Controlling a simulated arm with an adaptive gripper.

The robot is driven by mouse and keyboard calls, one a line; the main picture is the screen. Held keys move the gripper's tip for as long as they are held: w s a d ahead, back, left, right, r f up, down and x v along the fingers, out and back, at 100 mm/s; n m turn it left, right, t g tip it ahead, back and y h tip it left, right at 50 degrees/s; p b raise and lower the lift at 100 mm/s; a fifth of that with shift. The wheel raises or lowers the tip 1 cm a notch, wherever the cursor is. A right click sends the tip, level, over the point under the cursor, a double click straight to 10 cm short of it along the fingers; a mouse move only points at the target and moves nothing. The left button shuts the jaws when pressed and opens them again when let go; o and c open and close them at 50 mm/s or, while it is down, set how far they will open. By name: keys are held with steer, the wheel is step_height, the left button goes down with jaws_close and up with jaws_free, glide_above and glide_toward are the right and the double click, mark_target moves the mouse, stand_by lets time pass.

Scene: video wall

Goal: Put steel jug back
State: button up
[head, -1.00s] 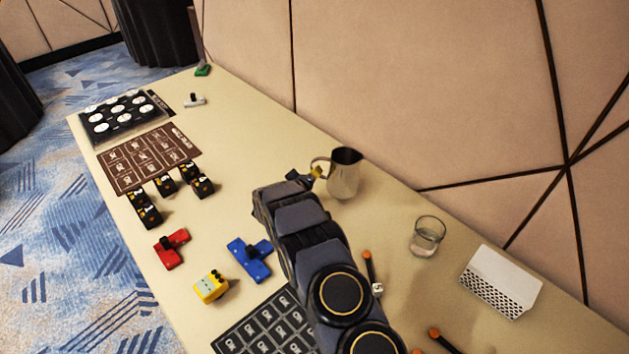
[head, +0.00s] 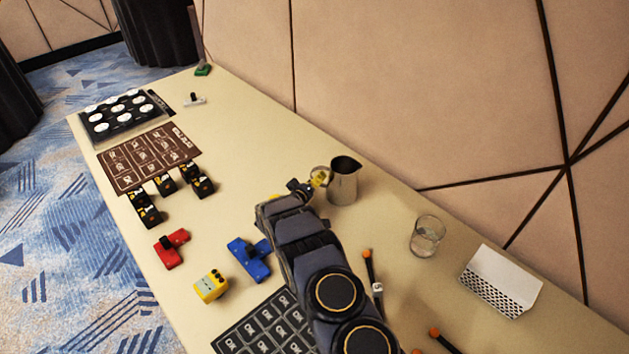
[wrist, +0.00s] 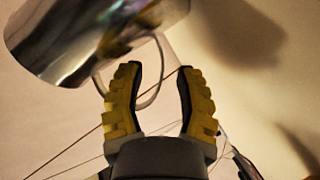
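The steel jug (head: 345,184) stands upright on the table near the wall side, its handle toward the left in the head view. In the wrist view the jug's shiny body (wrist: 90,40) fills the upper left, and its thin handle loop reaches down toward the fingertips. My gripper (head: 319,180) is at the handle. In the wrist view its yellow-padded fingers (wrist: 158,75) are apart, with part of the handle showing between and behind them. I cannot tell whether a finger touches the handle.
A glass (head: 427,237) and a white perforated holder (head: 500,282) stand right of the jug. Orange-tipped markers (head: 369,266), a blue block (head: 249,260), a red block (head: 171,250) and a yellow block (head: 210,287) lie nearer. The table beyond the jug is clear.

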steer(key=shift+s+a+r, duration=0.1)
steer(key=shift+s+r, duration=0.05)
steer(key=v, duration=1.1)
steer(key=shift+s+a+r, duration=0.1)
steer(key=shift+s+a, duration=0.05)
steer(key=shift+s, duration=0.15)
